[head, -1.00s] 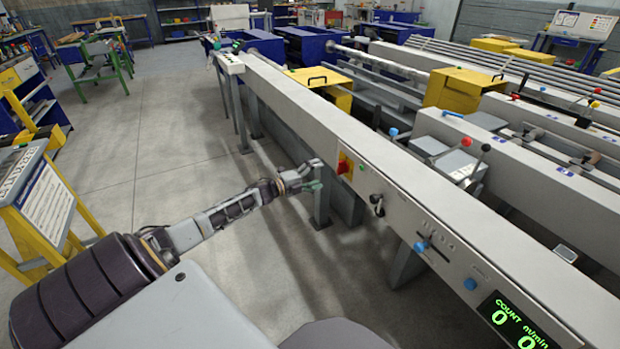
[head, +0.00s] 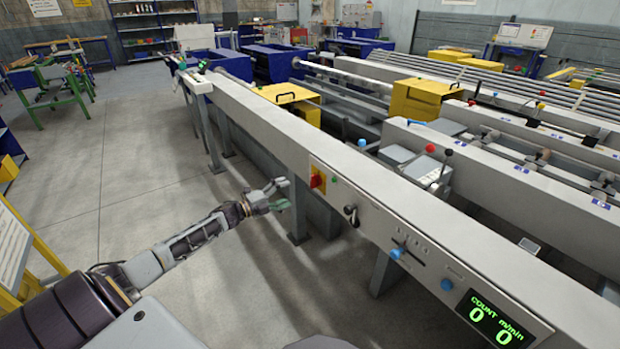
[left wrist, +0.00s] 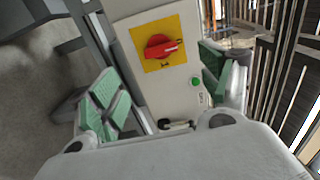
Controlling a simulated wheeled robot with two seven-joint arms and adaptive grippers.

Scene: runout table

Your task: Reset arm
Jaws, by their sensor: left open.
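My left gripper (head: 281,195) reaches in from the left in the head view and is open and empty. It is close to the front face of the long grey machine beam (head: 262,130), near a red rotary switch (head: 317,181) on a yellow plate. In the left wrist view the green finger pads (left wrist: 160,95) are spread apart. The red switch (left wrist: 160,47) and a green button (left wrist: 195,82) show between and beyond them. I cannot tell whether the fingers touch the panel. My right gripper is not in view.
Right of the switch, the panel carries a black-handled knob (head: 351,214), a blue knob (head: 397,253), another blue knob (head: 447,285) and a green-digit counter display (head: 494,318) reading zeros. Yellow boxes (head: 425,99) stand behind.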

